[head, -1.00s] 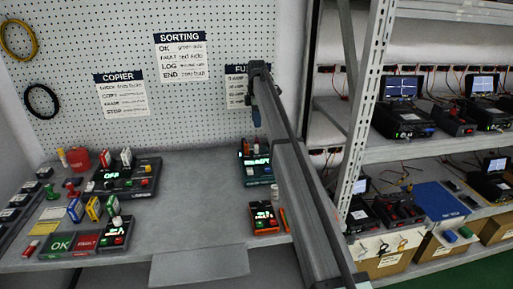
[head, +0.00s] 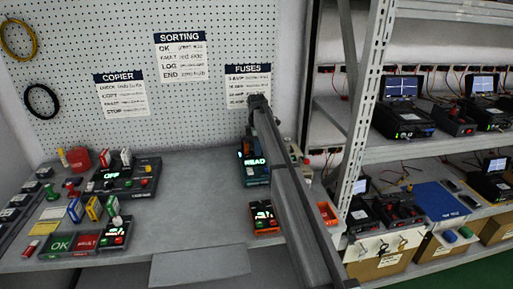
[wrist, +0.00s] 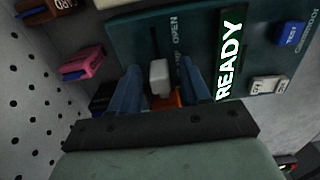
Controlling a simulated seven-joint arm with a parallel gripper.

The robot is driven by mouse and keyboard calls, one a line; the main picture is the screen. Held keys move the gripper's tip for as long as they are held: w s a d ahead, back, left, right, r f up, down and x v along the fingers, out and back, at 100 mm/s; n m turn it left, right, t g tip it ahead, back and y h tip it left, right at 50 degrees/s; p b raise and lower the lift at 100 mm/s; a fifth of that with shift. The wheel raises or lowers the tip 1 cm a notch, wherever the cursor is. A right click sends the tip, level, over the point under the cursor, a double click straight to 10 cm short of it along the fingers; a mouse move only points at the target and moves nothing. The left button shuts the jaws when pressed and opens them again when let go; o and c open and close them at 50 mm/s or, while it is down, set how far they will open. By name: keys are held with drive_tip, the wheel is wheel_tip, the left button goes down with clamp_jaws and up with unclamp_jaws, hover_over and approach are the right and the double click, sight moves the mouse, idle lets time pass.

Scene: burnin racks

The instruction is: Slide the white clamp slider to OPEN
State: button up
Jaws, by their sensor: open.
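The white clamp slider (wrist: 159,77) is a small white block in a dark slot on a teal device (wrist: 125,38), seen in the wrist view. The word OPEN is printed beside the far end of the slot, and the slider sits at the near end. My gripper (wrist: 160,88) is open, with a blue finger on each side of the slider. I cannot tell whether the fingers touch it. In the head view the teal device (head: 257,180) is partly hidden by my arm, and the fingers cannot be made out.
A lit READY display (wrist: 229,55) and a blue TEST button (wrist: 291,34) lie right of the slider. An orange part (wrist: 166,99) shows between my fingers. A pink object (wrist: 83,65) lies left. An orange device (head: 264,218) stands in front of the teal one.

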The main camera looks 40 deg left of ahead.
drive_tip(key=shift+f, duration=0.1)
clamp_jaws()
idle(0.5)
